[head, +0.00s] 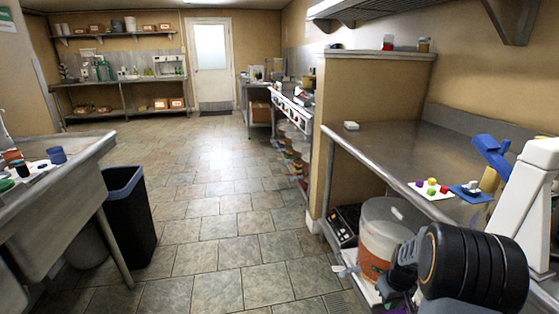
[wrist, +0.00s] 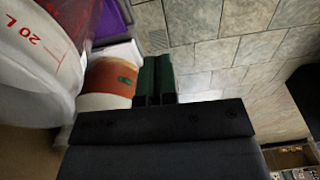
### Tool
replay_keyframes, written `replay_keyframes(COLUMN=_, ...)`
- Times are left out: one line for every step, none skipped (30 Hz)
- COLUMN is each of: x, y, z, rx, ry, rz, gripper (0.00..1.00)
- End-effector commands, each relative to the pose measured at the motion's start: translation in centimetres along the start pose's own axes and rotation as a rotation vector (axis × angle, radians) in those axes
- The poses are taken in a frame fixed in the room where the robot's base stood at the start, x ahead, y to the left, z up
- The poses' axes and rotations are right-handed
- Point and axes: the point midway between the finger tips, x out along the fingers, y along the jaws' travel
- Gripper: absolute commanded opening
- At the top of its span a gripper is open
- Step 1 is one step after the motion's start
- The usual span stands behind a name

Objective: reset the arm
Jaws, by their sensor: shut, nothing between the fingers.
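My gripper (wrist: 155,62) shows in the wrist view with its two dark fingers side by side and shut, with nothing held. The tiled floor lies beyond the fingertips. A white bucket (wrist: 28,62) with red "20 L" lettering is close on the left of the wrist view. A smaller white and orange-brown container (wrist: 107,80) is just left of the fingers; I cannot tell whether they touch it. In the head view, black parts of my arm fill the lower right, in front of a translucent bucket (head: 380,252) with orange-brown contents. The fingers are not clear there.
A steel counter (head: 400,150) runs along the right, with a white board (head: 432,190) of small coloured pieces and a blue mat (head: 472,193). A black scale-like device (head: 343,225) sits below. A sink (head: 60,190) and dark bin (head: 130,215) stand left. The floor between is clear.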

Motion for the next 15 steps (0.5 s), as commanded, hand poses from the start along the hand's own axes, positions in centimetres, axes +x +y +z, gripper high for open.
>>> replay_keyframes(x=-6.1, y=-1.8, z=-0.5, rx=-0.001, ry=0.022, rz=0.015, gripper=0.0)
replay_keyframes(x=-8.4, y=-2.7, z=-0.5, rx=0.004, ry=0.033, rz=0.022, gripper=0.0)
replay_keyframes(x=-11.4, y=-4.1, z=-0.5, rx=0.012, ry=0.047, rz=0.029, gripper=0.0)
replay_keyframes(x=-13.6, y=-5.2, z=-0.3, rx=0.018, ry=0.057, rz=0.034, gripper=0.0)
replay_keyframes(x=-15.8, y=-6.2, z=-0.2, rx=0.024, ry=0.069, rz=0.039, gripper=0.0)
replay_keyframes(x=-18.8, y=-7.6, z=0.1, rx=0.033, ry=0.084, rz=0.044, gripper=0.0)
replay_keyframes(x=-20.9, y=-8.7, z=0.5, rx=0.039, ry=0.097, rz=0.048, gripper=0.0)
replay_keyframes(x=-23.0, y=-9.7, z=0.8, rx=0.045, ry=0.11, rz=0.051, gripper=0.0)
replay_keyframes(x=-25.6, y=-11.1, z=1.4, rx=0.053, ry=0.126, rz=0.054, gripper=0.0)
replay_keyframes(x=-27.5, y=-12.1, z=1.9, rx=0.06, ry=0.139, rz=0.056, gripper=0.0)
replay_keyframes(x=-29.2, y=-13.0, z=2.5, rx=0.066, ry=0.151, rz=0.058, gripper=0.0)
replay_keyframes(x=-31.3, y=-14.1, z=3.2, rx=0.074, ry=0.167, rz=0.059, gripper=0.0)
replay_keyframes(x=-32.7, y=-14.8, z=3.7, rx=0.081, ry=0.178, rz=0.059, gripper=0.0)
replay_keyframes(x=-34.0, y=-15.6, z=4.3, rx=0.087, ry=0.188, rz=0.058, gripper=0.0)
replay_keyframes(x=-35.5, y=-16.4, z=5.0, rx=0.094, ry=0.202, rz=0.057, gripper=0.0)
